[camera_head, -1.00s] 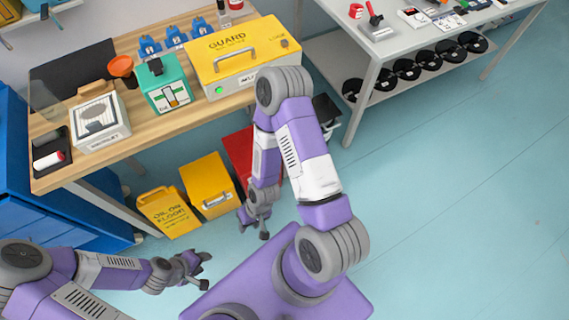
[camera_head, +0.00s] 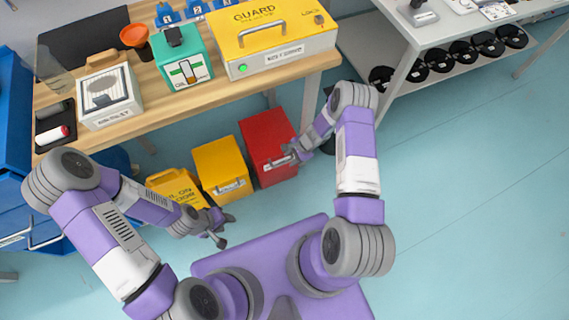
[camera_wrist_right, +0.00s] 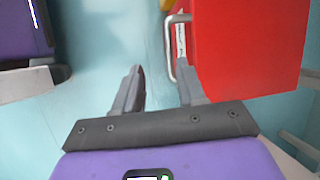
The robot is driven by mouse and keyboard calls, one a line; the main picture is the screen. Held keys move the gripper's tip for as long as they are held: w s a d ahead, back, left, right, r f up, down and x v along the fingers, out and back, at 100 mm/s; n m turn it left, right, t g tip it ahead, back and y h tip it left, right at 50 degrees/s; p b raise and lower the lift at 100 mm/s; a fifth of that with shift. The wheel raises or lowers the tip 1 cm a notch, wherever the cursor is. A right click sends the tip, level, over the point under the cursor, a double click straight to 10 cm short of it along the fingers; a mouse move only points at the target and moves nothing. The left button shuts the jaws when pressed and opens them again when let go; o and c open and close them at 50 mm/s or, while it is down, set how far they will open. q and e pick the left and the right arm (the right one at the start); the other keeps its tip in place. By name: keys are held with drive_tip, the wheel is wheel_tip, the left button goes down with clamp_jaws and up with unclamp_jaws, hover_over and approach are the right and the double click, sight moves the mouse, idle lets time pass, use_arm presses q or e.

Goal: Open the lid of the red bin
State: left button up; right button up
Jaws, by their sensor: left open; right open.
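The red bin (camera_head: 265,138) stands on the floor under the front of the wooden table, its lid shut. A metal bar handle (camera_head: 278,163) runs along its front. My right gripper (camera_head: 293,152) is open at the bin's front right. In the right wrist view the red bin (camera_wrist_right: 245,50) fills the upper right. Its handle (camera_wrist_right: 168,48) lies just beyond the open fingers (camera_wrist_right: 160,88), nearer the right-hand finger; I cannot tell whether they touch. My left gripper (camera_head: 220,226) is open and empty above the floor, in front of the yellow bins.
A yellow bin (camera_head: 218,163) stands left of the red bin, with a yellow floor sign (camera_head: 172,184) further left. The wooden table (camera_head: 215,95) overhangs behind them. A grey shelf table (camera_head: 400,45) stands at the right. The floor at right is clear.

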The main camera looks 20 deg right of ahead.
sight(284, 163)
drive_tip(key=shift+m, duration=0.3)
drive_tip(key=b+x, duration=0.1)
drive_tip(key=x, duration=0.1)
drive_tip(key=w+b+x, duration=0.1)
drive_tip(key=x, duration=0.2)
drive_tip(key=b+x, duration=0.1)
drive_tip(key=x, duration=0.1)
drive_tip(key=shift+w+d+f, duration=0.15)
drive_tip(key=shift+w+f, duration=0.15)
drive_tip(key=shift+f, duration=0.1)
clamp_jaws()
